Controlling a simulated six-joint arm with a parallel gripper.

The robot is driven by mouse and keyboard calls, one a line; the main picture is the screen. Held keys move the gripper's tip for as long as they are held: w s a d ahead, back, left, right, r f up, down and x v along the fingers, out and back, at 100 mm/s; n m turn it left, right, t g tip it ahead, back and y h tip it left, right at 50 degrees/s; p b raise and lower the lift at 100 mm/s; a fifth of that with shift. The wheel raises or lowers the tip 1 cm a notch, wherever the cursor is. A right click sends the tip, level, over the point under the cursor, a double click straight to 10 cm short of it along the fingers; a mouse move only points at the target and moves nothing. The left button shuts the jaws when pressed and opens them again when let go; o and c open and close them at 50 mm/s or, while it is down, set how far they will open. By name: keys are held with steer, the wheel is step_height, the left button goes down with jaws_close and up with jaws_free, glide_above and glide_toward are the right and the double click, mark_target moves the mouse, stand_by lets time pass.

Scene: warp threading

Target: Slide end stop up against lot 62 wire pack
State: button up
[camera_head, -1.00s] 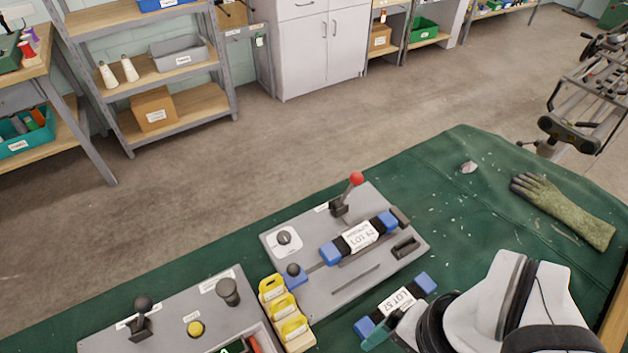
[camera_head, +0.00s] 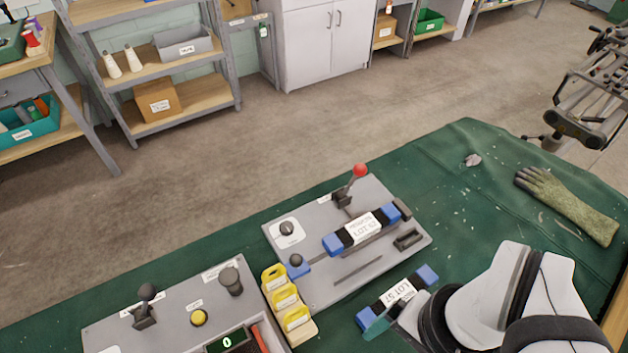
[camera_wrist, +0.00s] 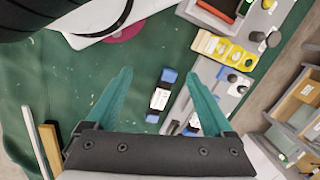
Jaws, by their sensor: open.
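A wire pack with blue ends, black bands and a white label (camera_head: 361,229) lies on a grey fixture plate (camera_head: 340,284). Its upside-down label is too small to read surely, so I cannot confirm lot 62. The end stop, a blue block with a black knob (camera_head: 297,267), sits on the plate left of this pack, with a gap between them. My gripper (camera_wrist: 158,75) is open and empty. In the head view a teal finger shows by a second, loose pack (camera_head: 398,292) on the green cloth. In the wrist view the right finger partly hides the plate pack.
A red-knobbed lever (camera_head: 359,171) rises behind the plate pack. Yellow tags in a holder (camera_head: 284,294) stand close left of the end stop. A grey control panel (camera_head: 170,330) is further left. A glove (camera_head: 570,205) lies at the right; the cloth between is mostly clear.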

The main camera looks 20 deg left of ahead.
steer(key=shift+c, duration=0.4)
steer(key=w+n, duration=0.1)
steer(key=w+a+r+n, duration=0.1)
steer(key=w, duration=0.1)
steer(key=w+a+n, duration=0.1)
steer(key=w, duration=0.1)
steer(key=shift+w+a+r, duration=0.1)
steer(key=shift+a+r, duration=0.1)
steer(key=shift+r, duration=0.15)
steer(key=shift+c, duration=1.3)
steer(key=n+g, duration=0.1)
steer(key=n, duration=0.8)
glide_toward(297, 257)
steer(key=f, duration=0.3)
steer(key=a+f, duration=0.1)
steer(key=f, duration=0.2)
steer(key=s+f, duration=0.1)
steer(key=f, duration=0.2)
steer(key=shift+s+a+f, duration=0.1)
steer(key=shift+a+f, duration=0.15)
steer(key=shift+f, duration=0.1)
jaws_close()
